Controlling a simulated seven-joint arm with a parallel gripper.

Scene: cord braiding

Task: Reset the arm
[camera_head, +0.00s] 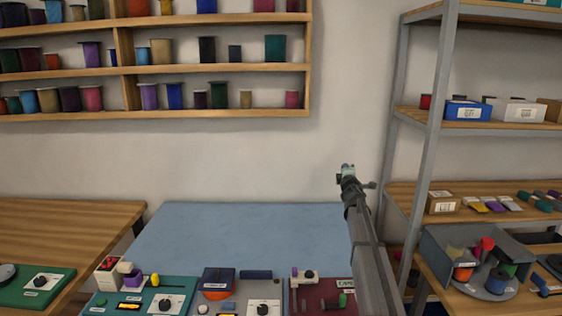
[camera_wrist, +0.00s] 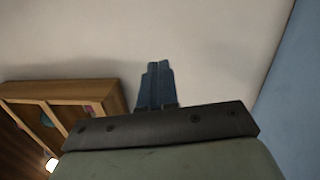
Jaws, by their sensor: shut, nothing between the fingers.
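My gripper (camera_head: 347,168) is raised at the end of my arm, in front of the pale wall and above the right part of the blue-grey table (camera_head: 245,230). In the wrist view, the two dark blue fingers of my gripper (camera_wrist: 157,68) lie together with nothing between them. The gripper is well apart from everything on the table. My arm crosses the table's right side and hides part of it.
A wall shelf (camera_head: 215,70) with many coloured spools hangs at the upper left. A metal rack (camera_head: 440,90) with boxes stands at the right. Green and maroon boards (camera_head: 172,285) with small parts lie along the table's front. The table's middle is clear.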

